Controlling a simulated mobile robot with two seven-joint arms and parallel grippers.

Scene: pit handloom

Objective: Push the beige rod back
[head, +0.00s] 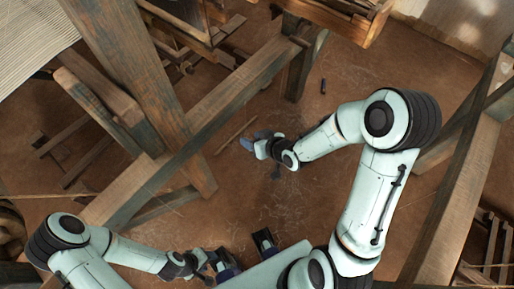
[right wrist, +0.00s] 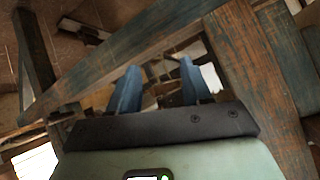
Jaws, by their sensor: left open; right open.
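A thin light-brown rod (head: 234,137) lies slanted on the brown floor, or just above it, near the middle of the head view. It may be the beige rod; its colour is not clear. My right gripper (head: 254,139) is just to the right of this rod, open, with its blue fingers apart. I cannot tell whether they touch it. In the right wrist view the two blue fingers (right wrist: 159,78) stand apart with nothing clearly held between them. My left gripper (head: 207,264) is low in the head view, well away from the rod, open and partly hard to make out.
Heavy wooden loom beams (head: 190,135) cross the left and middle of the head view. A post (head: 298,72) stands above my right gripper. Pale warp threads (head: 28,40) are at the upper left. A small dark object (head: 323,86) lies on the floor. Open floor surrounds my right forearm.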

